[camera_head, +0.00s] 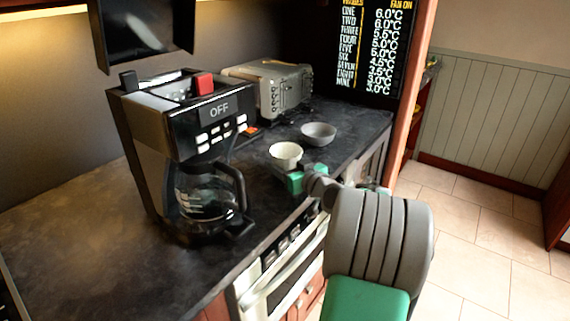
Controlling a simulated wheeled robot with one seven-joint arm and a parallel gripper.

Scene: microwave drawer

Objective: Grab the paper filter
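A small white round cup shape, which looks like the paper filter (285,154), stands upright on the dark counter (70,235), right of the coffee maker. My gripper (292,178), with green parts, is at the near side of the filter, over the counter's front edge. In the picture it overlaps the filter's lower right side. I cannot tell whether it touches the filter. Its fingers are small and partly hidden, so I cannot tell whether they are open or shut.
A black coffee maker (165,110) with a glass carafe (205,200) stands left of the filter. A grey bowl (318,134) sits just behind it to the right. A grey toaster (275,88) is farther back. An oven front (285,275) is below the counter edge.

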